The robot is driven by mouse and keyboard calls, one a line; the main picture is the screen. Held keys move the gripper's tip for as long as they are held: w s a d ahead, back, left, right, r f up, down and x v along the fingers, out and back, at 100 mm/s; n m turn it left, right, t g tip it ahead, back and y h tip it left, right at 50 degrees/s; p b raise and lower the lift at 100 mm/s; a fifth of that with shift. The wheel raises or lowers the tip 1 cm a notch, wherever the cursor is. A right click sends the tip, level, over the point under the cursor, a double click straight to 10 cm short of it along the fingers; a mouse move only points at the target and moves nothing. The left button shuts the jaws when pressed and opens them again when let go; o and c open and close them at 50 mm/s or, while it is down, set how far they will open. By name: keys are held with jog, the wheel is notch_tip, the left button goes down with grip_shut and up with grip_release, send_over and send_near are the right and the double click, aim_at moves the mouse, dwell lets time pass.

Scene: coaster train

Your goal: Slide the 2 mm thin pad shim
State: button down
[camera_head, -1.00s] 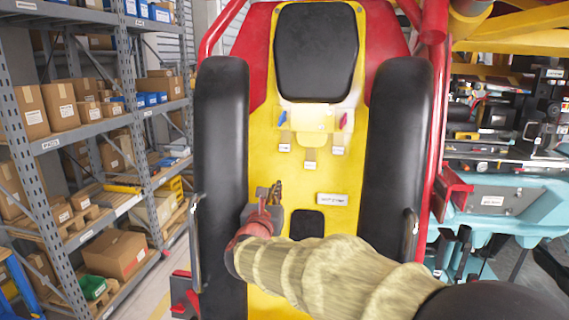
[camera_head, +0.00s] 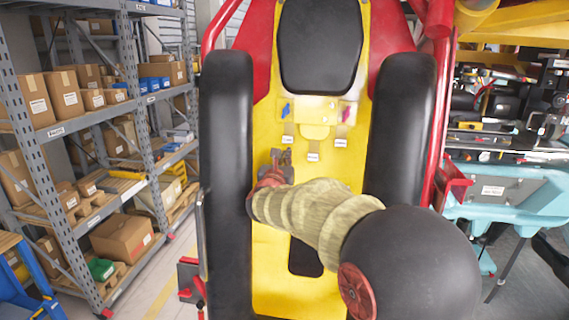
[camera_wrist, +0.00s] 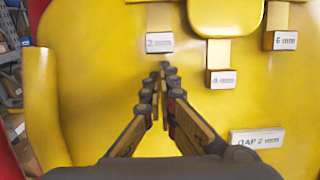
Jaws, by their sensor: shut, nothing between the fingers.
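Three tan shim tabs hang below a pale panel on the yellow seat back, each with a white label. In the wrist view, the left tab (camera_wrist: 161,17) carries the "2 mm" label (camera_wrist: 159,42). The middle label (camera_wrist: 222,78) reads "4 mm" and the right one (camera_wrist: 285,40) "6 mm". In the head view, the 2 mm label (camera_head: 288,141) is leftmost. My gripper (camera_wrist: 165,68) is shut and empty, its fingertips just below the 2 mm label in the picture. I cannot tell whether they touch the yellow surface. My gripper (camera_head: 282,156) also shows in the head view.
A white "GAP 2 mm" plate (camera_wrist: 257,138) sits at lower right in the wrist view. Black padded restraints flank the seat, left (camera_head: 226,170) and right (camera_head: 402,130). Shelving (camera_head: 120,130) stands left.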

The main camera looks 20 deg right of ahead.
aim_at(287, 140)
jog(key=shift+w+d+r, duration=0.1)
jog(key=shift+w+r, duration=0.05)
jog(key=shift+w, duration=0.1)
jog(key=shift+s, duration=0.1)
jog(key=r, duration=0.1)
jog(key=r+p, duration=0.1)
jog(key=r, duration=0.2)
jog(key=shift+w+d+r, duration=0.2)
jog(key=shift+w+d, duration=0.1)
jog(key=shift+w, duration=0.1)
jog(key=shift+f, duration=0.1)
